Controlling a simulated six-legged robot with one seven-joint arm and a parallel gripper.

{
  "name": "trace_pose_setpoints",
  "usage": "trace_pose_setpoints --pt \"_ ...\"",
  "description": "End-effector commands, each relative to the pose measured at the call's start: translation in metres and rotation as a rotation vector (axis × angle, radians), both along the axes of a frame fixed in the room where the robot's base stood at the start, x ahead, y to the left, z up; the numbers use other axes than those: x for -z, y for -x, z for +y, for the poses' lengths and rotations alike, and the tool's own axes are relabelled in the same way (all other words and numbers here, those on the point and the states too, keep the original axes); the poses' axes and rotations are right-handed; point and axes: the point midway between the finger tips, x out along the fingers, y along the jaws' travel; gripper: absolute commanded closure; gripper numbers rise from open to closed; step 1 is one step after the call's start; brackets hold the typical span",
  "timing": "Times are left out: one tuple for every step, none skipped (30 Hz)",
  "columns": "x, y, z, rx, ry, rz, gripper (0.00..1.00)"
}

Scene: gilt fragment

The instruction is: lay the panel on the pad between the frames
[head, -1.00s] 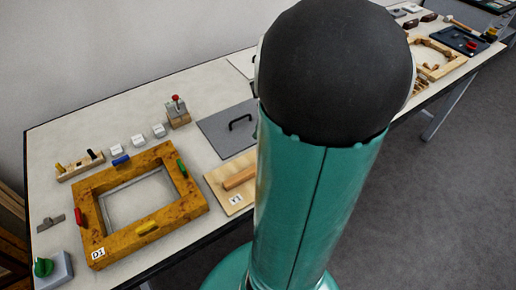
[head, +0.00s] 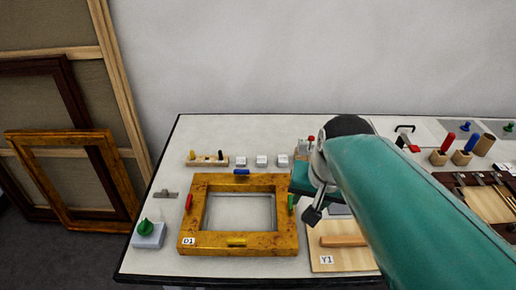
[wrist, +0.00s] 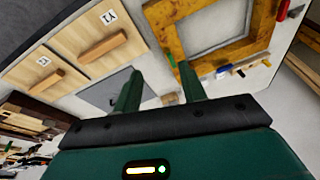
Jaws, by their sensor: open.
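The gilt frame marked D1 (head: 193,222) lies flat on the left of the table, with coloured clips on its sides and a pale opening. It also shows in the wrist view (wrist: 165,30). A grey sheet with a dark handle (wrist: 103,97) lies beside it, mostly hidden behind my arm in the head view. A wooden board marked Y1 with a wooden handle (head: 350,262) is at the front; a similar board (wrist: 35,78) shows in the wrist view. I cannot tell which is the panel or the pad. My gripper (wrist: 160,75) is open and empty above the table.
A green-knobbed block (head: 149,236) stands left of the frame. Small white blocks (head: 261,161) and a peg rack (head: 207,159) stand behind it. Red-handled tools and a dark tray crowd the right. Empty frames (head: 70,150) lean at the left wall.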

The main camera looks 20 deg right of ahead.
Motion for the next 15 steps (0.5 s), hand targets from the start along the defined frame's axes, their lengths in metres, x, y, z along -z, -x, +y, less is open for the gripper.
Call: trace_pose_setpoints --pt "-0.006 0.002 0.017 -0.108 0.042 -0.049 0.59" --pt "-0.008 0.004 0.024 -0.163 0.064 -0.073 0.59" --pt "-0.012 0.006 0.033 -0.231 0.093 -0.106 0.59" --pt "-0.014 0.007 0.039 -0.278 0.111 -0.128 0.59" --pt "-0.016 0.008 0.044 -0.318 0.128 -0.148 0.59" --pt "-0.018 0.01 0.05 -0.364 0.146 -0.17 0.59" --pt "-0.019 0.011 0.053 -0.392 0.157 -0.183 0.59" --pt "-0.02 0.011 0.056 -0.414 0.166 -0.195 0.59" --pt "-0.021 0.012 0.059 -0.437 0.176 -0.206 0.59" --pt "-0.021 0.012 0.06 -0.447 0.181 -0.211 0.59" --pt "-0.021 0.012 0.06 -0.453 0.184 -0.214 0.59" --pt "-0.021 0.013 0.061 -0.458 0.185 -0.216 0.59" --pt "-0.021 0.013 0.061 -0.459 0.185 -0.216 0.59" --pt "-0.021 0.013 0.061 -0.458 0.186 -0.215 0.59" --pt "-0.021 0.012 0.06 -0.457 0.185 -0.214 0.59"
